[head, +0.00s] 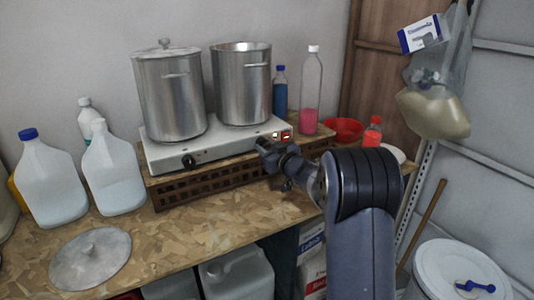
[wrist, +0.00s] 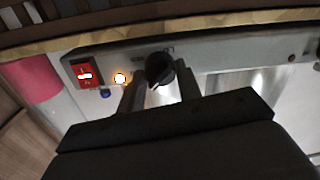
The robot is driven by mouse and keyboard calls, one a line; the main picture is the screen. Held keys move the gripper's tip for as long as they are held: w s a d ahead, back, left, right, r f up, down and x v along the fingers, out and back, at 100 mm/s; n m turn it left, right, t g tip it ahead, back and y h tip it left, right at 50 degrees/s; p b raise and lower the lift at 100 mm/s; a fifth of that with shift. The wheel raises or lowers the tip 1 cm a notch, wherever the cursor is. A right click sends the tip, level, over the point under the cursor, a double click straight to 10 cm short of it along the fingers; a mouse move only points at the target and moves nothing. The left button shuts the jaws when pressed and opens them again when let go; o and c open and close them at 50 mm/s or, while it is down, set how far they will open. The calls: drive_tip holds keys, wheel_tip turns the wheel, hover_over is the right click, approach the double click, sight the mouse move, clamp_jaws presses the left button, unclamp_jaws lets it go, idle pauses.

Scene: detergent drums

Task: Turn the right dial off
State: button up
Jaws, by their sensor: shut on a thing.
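The two-burner hot plate (head: 225,148) stands on a slatted wooden stand. Its left dial (head: 188,161) is black and free. My gripper (head: 265,146) is at the right end of the front panel and hides the right dial in the head view. In the wrist view, which looks upside down, the black right dial (wrist: 160,66) sits between my two fingers, and they are shut on it. Beside it a small indicator light (wrist: 120,79) glows, near a red switch (wrist: 85,73). I cannot clearly read the dial's setting.
A lidded pot (head: 170,95) and an open pot (head: 241,85) stand on the hot plate. A bottle with pink liquid (head: 311,95) and a red bowl (head: 342,130) are to the right. White jugs (head: 110,170) and a loose lid (head: 90,258) are at left.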

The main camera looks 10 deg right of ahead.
drive_tip(key=n+b, duration=0.2)
drive_tip(key=n, duration=0.2)
drive_tip(key=shift+f+b, duration=0.15)
drive_tip(key=shift+b, duration=0.25)
drive_tip(key=n+b, duration=0.2)
drive_tip(key=n, duration=0.2)
drive_tip(key=shift+n+h, duration=0.3)
drive_tip(key=shift+h, duration=0.1)
drive_tip(key=shift+a, duration=0.1)
drive_tip(key=o, duration=1)
drive_tip(key=b+v, duration=0.1)
drive_tip(key=v, duration=1)
drive_tip(key=shift+b, duration=0.35)
drive_tip(key=shift+w, duration=0.2)
